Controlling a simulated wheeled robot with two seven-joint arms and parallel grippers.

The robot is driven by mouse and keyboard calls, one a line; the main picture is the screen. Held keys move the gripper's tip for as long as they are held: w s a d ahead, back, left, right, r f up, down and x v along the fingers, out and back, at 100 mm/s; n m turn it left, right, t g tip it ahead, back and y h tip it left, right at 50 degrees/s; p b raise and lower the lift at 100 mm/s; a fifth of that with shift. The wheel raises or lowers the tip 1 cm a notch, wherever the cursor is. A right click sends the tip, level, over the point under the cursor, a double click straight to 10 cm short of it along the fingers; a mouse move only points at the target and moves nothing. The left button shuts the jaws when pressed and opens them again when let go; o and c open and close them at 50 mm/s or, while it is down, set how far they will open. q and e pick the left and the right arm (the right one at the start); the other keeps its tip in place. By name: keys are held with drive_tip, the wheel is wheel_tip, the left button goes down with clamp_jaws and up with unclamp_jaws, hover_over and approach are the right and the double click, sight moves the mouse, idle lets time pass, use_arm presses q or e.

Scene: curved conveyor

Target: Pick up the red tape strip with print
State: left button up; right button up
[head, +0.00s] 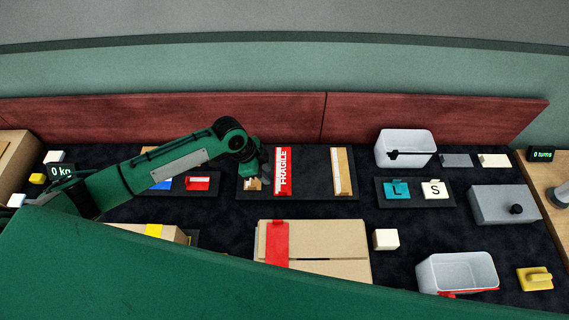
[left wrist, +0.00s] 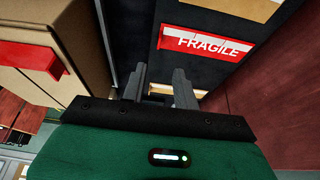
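The red tape strip with white FRAGILE print (head: 283,172) lies on a dark tray (head: 312,195) near the back of the surface. It also shows in the left wrist view (left wrist: 207,43), ahead and to the right of the fingers. My left gripper (head: 256,181) is just left of the strip, apart from it. Its fingers (left wrist: 160,88) are spread in the wrist view, with a pale tan piece showing beyond the gap; I cannot tell whether they touch that piece. My right gripper is not in view.
A tan strip (head: 341,171) lies right of the red one. A cardboard box with red tape (head: 325,250) stands in front. A smaller tray holds tiles marked L (head: 397,190) and S (head: 435,189). A dark red wall (head: 420,115) rises close behind.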

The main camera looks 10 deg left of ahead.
use_arm(q)
drive_tip(key=p, duration=0.1)
approach(282, 192)
drive_tip(key=shift+x, duration=1.25)
drive_tip(key=shift+w+d+f, duration=0.1)
drive_tip(key=shift+d+f, duration=0.1)
drive_tip(key=shift+f, duration=0.25)
drive_tip(key=shift+f+p, duration=0.1)
drive_tip(key=shift+p, duration=0.25)
drive_tip(key=shift+d+f+p, duration=0.2)
drive_tip(key=shift+f+p, duration=0.05)
drive_tip(key=shift+p, duration=0.05)
drive_tip(key=p+x, duration=0.1)
drive_tip(key=x, duration=0.2)
drive_tip(key=shift+d+f, duration=0.25)
drive_tip(key=shift+f, duration=0.4)
clamp_jaws()
